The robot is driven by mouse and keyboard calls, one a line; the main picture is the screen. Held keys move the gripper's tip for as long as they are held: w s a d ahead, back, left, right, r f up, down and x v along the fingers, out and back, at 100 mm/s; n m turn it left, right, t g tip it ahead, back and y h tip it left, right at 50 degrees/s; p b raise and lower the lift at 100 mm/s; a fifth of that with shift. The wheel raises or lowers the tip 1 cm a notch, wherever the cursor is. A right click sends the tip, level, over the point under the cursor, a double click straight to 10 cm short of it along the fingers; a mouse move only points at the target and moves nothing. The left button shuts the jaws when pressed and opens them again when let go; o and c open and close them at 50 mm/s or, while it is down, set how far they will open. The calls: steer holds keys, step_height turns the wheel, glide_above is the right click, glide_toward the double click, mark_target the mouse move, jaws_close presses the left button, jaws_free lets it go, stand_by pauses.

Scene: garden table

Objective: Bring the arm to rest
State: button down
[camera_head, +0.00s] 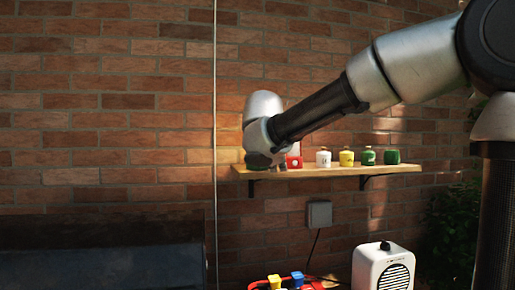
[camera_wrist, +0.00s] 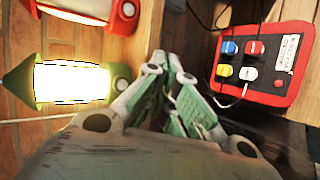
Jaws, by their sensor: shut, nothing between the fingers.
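My gripper (camera_wrist: 168,85) shows in the wrist view with its two fingers together and nothing between them. In the head view my arm reaches in from the right, and its wrist end is in front of the left end of the wall shelf (camera_head: 330,172). The fingers cannot be made out in that view.
Several small coloured containers, including a white one (camera_head: 323,158) and a yellow one (camera_head: 346,157), stand on the shelf. A white box with a round grille (camera_head: 383,268) stands below. A lit green lantern (camera_wrist: 70,82) and a red button panel (camera_wrist: 262,65) flank my gripper in the wrist view.

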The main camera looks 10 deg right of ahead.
steer(key=shift+f, duration=0.1)
steer(key=s+d+f+m+g+y, duration=0.2)
steer(key=s+d+f+m+g, duration=0.35)
steer(key=s+f, duration=0.7)
steer(key=s+d+f+m+y, duration=0.1)
steer(key=s+d+f+m, duration=0.2)
steer(key=s, duration=0.6)
steer(key=s+d+f+m+y, duration=0.2)
steer(key=s+d+m, duration=0.3)
steer(key=s, duration=0.4)
steer(key=shift+s+f, duration=0.2)
steer(key=shift+f, duration=0.35)
steer(key=shift+d+m+g, duration=0.1)
steer(key=shift+m+g, duration=0.15)
